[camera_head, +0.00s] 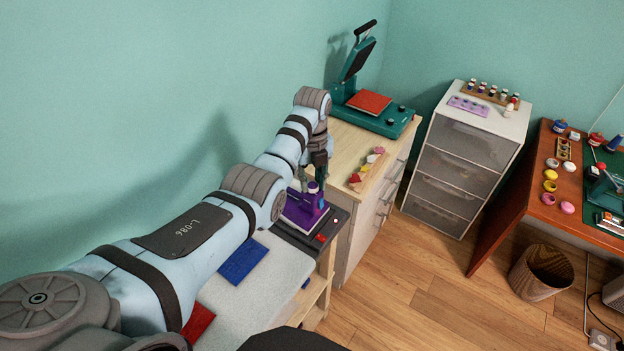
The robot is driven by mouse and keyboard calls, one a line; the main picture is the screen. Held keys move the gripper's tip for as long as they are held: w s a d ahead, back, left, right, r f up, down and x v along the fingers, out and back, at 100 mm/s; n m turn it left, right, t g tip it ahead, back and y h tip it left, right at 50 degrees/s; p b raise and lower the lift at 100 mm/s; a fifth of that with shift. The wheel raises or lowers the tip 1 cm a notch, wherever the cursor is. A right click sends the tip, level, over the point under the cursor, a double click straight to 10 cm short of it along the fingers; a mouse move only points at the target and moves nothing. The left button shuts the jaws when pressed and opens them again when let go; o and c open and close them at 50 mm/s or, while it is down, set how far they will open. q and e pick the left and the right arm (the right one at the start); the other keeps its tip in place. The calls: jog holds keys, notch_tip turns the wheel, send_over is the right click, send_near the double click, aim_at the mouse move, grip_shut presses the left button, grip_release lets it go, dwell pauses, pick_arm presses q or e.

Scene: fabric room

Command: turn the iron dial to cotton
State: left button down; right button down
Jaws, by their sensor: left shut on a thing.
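The purple iron (300,213) stands on a dark rest (331,227) at the end of the ironing surface. My left arm reaches in from the left, and my left gripper (313,180) points down at the top of the iron. Its fingers are shut on a small part there, which looks like the dial. The dial's markings and the exact grip are too small to make out. My right gripper is out of view.
A blue cloth (243,260) and a red cloth (197,322) lie on the pale ironing surface (285,268). A wooden cabinet with a green heat press (385,118) stands just behind the iron. A drawer unit (466,150) and desk are to the right, with open floor between.

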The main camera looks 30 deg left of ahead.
aim_at(313, 184)
pick_arm(q)
jog(key=shift+f, duration=0.1)
jog(key=c, duration=1.6)
grip_release()
jog(key=shift+c, duration=0.2)
jog(key=o, duration=0.4)
jog(key=shift+w, duration=0.1)
notch_tip(313, 184, up, 8)
jog(key=shift+f, duration=0.25)
